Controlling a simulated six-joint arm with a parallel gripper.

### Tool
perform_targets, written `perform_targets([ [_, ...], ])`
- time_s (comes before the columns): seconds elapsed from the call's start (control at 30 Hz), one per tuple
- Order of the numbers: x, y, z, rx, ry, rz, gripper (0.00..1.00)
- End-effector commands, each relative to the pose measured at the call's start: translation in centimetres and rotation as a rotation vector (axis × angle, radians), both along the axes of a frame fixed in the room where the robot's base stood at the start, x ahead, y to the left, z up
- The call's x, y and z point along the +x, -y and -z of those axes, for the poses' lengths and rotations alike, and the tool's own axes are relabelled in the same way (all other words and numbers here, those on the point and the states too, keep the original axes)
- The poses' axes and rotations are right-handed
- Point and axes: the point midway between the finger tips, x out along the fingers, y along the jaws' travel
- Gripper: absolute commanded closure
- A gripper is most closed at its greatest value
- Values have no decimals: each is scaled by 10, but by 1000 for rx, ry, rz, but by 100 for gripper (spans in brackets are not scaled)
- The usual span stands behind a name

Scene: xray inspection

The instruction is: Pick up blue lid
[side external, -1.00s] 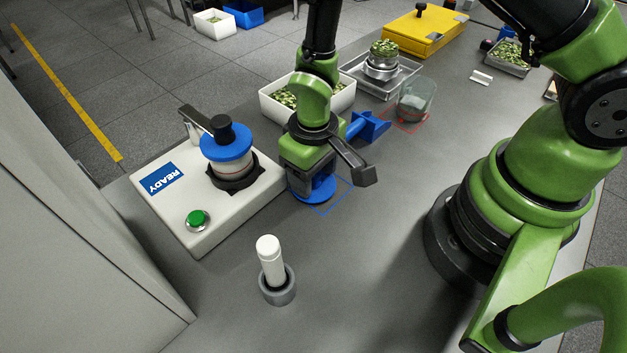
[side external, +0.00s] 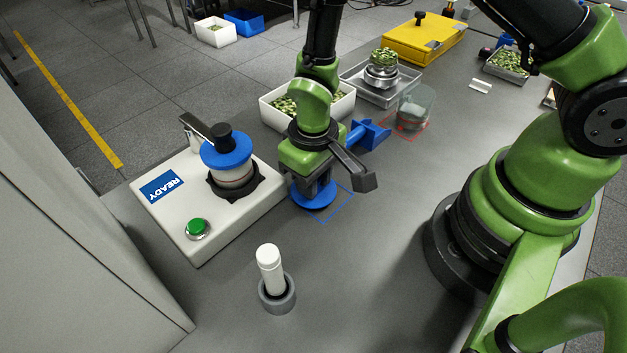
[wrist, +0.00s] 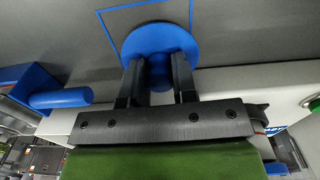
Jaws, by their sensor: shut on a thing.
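The blue lid (side external: 313,203) is a round disc at the table surface, at the left side of a blue outlined square. It also shows in the wrist view (wrist: 160,38), with a blue knob (wrist: 160,75) standing up from its middle. My gripper (side external: 316,192) points down over the lid. In the wrist view my gripper's two dark fingers (wrist: 157,82) are on either side of the knob and shut on it. I cannot tell any gap between the lid and the table.
A white machine (side external: 210,205) with a READY label, a green button and a blue-topped jar stands close on the left. A blue scoop (side external: 366,135), a white bin (side external: 342,105) and a glass beaker (side external: 413,107) are behind. A white stick (side external: 269,268) stands in front.

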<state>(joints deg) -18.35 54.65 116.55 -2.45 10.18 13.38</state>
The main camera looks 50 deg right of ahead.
Motion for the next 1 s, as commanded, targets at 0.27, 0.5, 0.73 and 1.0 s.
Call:
perform_targets([
  [0.27, 1, 0, -35, 1, 6, -2, 96],
  [0.5, 1, 0, -71, 1, 5, -1, 96],
  [0.73, 0, 0, -92, 0, 2, -1, 96],
  [1.0, 0, 0, -93, 0, 0, -1, 96],
])
